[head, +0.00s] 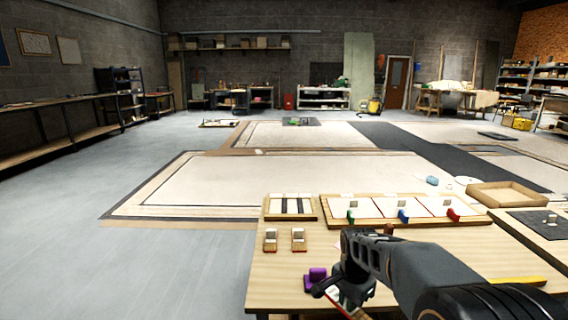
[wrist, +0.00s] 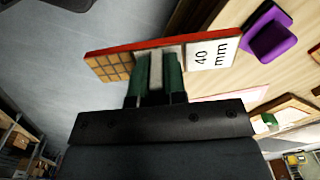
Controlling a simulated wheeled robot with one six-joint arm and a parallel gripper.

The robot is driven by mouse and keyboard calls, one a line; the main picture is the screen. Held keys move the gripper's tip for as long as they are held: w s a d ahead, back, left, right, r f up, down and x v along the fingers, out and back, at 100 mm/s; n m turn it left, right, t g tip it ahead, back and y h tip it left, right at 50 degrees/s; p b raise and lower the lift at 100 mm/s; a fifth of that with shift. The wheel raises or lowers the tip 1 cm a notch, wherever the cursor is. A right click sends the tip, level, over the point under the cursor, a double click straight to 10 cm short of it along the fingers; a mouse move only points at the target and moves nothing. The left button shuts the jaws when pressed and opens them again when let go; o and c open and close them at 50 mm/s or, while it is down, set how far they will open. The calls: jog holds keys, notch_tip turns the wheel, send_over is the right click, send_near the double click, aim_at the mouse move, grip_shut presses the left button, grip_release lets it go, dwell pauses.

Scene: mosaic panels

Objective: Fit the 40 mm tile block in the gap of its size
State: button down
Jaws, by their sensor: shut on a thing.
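The 40 mm tile block (wrist: 112,66) has tan tile squares at one end, a white "40 mm" label at the other and a red edge. My gripper (wrist: 156,78) is shut on its middle, between two green fingers. In the head view my gripper (head: 338,289) is low over the near left part of the table, and the block is mostly hidden by it. A small panel (head: 290,216) with white strips and dark bands lies at the table's far left. Which gap matches 40 mm cannot be read.
A long panel (head: 400,222) with three white fields and green, blue and red pieces lies to the right. Two small tile blocks (head: 270,241) (head: 298,240) stand in front of the small panel. A purple piece (head: 316,279) is left of my gripper. A cardboard tray (head: 507,196) is farther right.

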jog(key=w+f+n, duration=0.3)
jog(key=f+n, duration=0.3)
jog(key=n, duration=0.3)
notch_tip(320, 180, up, 13)
jog(key=n+p, duration=0.2)
jog(key=p, duration=2.5)
send_over(344, 305)
jog(key=w+d, duration=0.2)
jog(key=shift+s+a, duration=0.15)
jog(key=shift+a, duration=0.05)
jog(key=r+p, duration=0.1)
jog(key=p, duration=0.1)
jog(key=shift+s+r+p, duration=0.15)
jog(key=shift+r+p, duration=0.15)
jog(key=shift+p, duration=0.1)
jog(key=shift+d, duration=0.1)
